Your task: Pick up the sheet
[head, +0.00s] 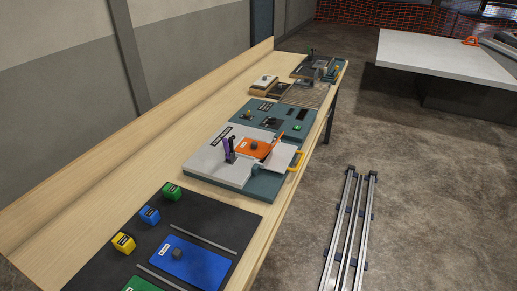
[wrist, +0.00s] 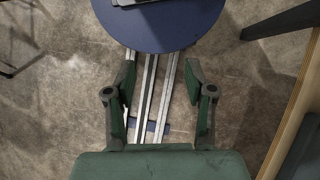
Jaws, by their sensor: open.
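Several flat pieces on the long bench could be the sheet; I cannot tell which is meant. An orange plate (head: 262,152) with a dark knob lies tilted on the teal-and-grey console (head: 207,169). My gripper (wrist: 161,70) shows only in the wrist view. It is open and empty above the floor, with the bench edge to its right.
Green (head: 172,191), blue (head: 150,215) and yellow (head: 124,242) blocks stand on the mat. A purple upright part (head: 229,150) rises beside the orange plate. Floor rails (head: 349,230) run along the bench. A pale table (head: 440,62) stands at back right.

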